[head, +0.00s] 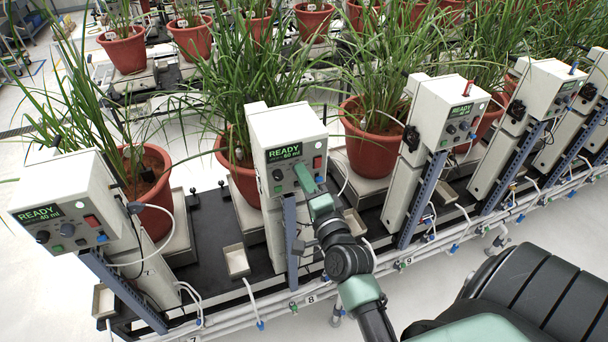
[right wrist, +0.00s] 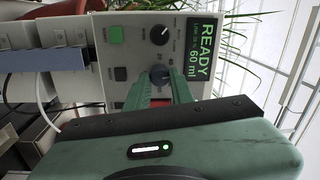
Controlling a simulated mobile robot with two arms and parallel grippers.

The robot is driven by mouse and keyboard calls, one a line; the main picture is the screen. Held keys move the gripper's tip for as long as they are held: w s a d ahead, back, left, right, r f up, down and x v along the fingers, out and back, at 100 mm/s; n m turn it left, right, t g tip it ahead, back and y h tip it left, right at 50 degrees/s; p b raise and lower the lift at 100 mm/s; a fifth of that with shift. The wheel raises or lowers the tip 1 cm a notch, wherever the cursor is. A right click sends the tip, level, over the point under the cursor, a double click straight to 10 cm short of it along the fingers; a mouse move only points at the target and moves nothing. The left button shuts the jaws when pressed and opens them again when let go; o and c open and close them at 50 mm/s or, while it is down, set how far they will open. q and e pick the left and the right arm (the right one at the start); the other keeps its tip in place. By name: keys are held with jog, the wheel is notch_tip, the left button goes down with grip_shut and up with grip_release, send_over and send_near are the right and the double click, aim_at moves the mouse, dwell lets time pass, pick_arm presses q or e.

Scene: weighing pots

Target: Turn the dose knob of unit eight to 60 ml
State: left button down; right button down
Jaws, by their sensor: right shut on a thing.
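Unit eight (head: 287,135) is a white box on a post, above the rail label 8. Its green display (head: 284,152) reads READY and 60 ml; the right wrist view shows the same reading (right wrist: 195,50), turned sideways. My right gripper (head: 302,172) is at its front panel, shut on the dark dose knob (right wrist: 160,74), with a green finger on either side. The fingers hide part of the knob, so its pointer is not clear. Another black knob (right wrist: 159,34) with a white pointer and a green button (right wrist: 116,35) are beside it, untouched. My left gripper is not in view.
Unit seven (head: 68,195) stands at left, showing READY and 40 ml. Another unit (head: 445,105) stands to the right. A red switch (head: 317,163) is close to my gripper on unit eight. Potted plants (head: 375,140) stand behind; leaves hang near the boxes.

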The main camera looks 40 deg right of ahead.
jog(key=shift+m, duration=0.9)
jog(key=c, duration=1.2)
grip_release()
jog(key=shift+s, duration=0.1)
jog(key=v, duration=0.7)
jog(key=shift+s, duration=0.3)
jog(key=shift+a+f, duration=0.1)
